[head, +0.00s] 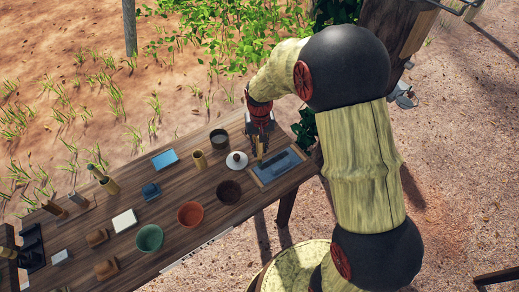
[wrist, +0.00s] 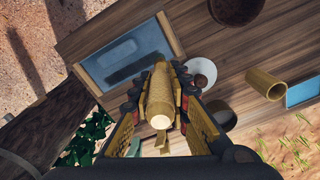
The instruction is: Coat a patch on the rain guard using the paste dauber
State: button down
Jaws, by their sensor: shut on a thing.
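My gripper (head: 259,149) is over the right end of the table, shut on a tan cylindrical handle, which I take to be the paste dauber (wrist: 158,98). The handle's pale round end faces the wrist camera; its far end is hard to make out. A wood-framed panel with a blue-grey sheet, likely the rain guard (wrist: 112,50), lies just beyond the fingers in the wrist view. It also shows at the table's end in the head view (head: 282,167). A dark band runs across the sheet near the dauber; I cannot tell whether it is paste or shadow. Contact is unclear.
A white knobbed lid (head: 237,162) sits close left of the panel. A dark cup (head: 219,139), a bamboo cup (head: 199,161) and a brown bowl (head: 229,192) stand nearby. Red (head: 190,214) and green (head: 149,238) bowls are farther left. The table (head: 207,186) has gaps between them.

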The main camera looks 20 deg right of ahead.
notch_tip(320, 180, up, 2)
jog(key=shift+w+a+p, duration=0.15)
jog(key=shift+p, duration=0.35)
jog(key=shift+r+p, duration=1.05)
jog(key=shift+r, duration=0.5)
jog(key=shift+f+b, duration=0.1)
jog(key=shift+b, duration=0.2)
